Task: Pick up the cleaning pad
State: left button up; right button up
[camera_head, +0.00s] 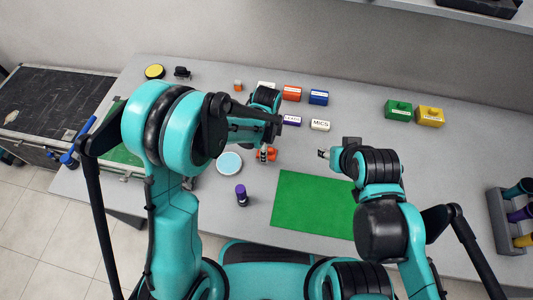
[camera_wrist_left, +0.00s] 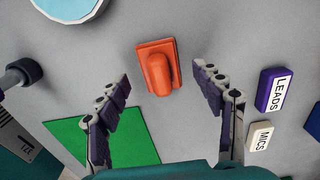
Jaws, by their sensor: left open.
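The cleaning pad, seemingly the orange block with a raised rounded grip (camera_wrist_left: 157,68), lies flat on the grey table. In the head view the orange pad (camera_head: 271,155) is partly hidden by my left gripper (camera_head: 263,152). In the left wrist view my left gripper (camera_wrist_left: 162,73) is open, with one finger on each side of the pad and clear gaps between. Nothing is held. My right gripper (camera_head: 323,153) hangs over the table right of the pad; its fingers are too small to judge.
A green mat (camera_head: 300,200) lies in front, right of a purple cylinder (camera_head: 241,195) and a pale blue disc (camera_head: 229,163). Purple LEADS (camera_wrist_left: 273,91) and white MICS (camera_wrist_left: 259,136) blocks lie near the pad. Orange (camera_head: 291,93) and blue (camera_head: 318,97) blocks are behind.

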aim_at(270, 150)
pick_arm(q)
jog(key=shift+f, duration=0.7)
jog(key=shift+c, duration=1)
jog(key=c, duration=0.9)
jog(key=shift+c, duration=0.2)
jog(key=shift+r, duration=0.15)
jog(key=r+p, duration=0.1)
jog(key=r, duration=0.2)
jog(key=d+r+p, duration=0.1)
jog(key=r, duration=0.1)
jog(key=shift+s+p, duration=0.3)
jog(key=s+d+r+p, duration=0.3)
jog(key=s+d+r, duration=0.2)
jog(key=d, duration=0.4)
jog(key=shift+s+r, duration=0.3)
jog(key=shift+r, duration=0.15)
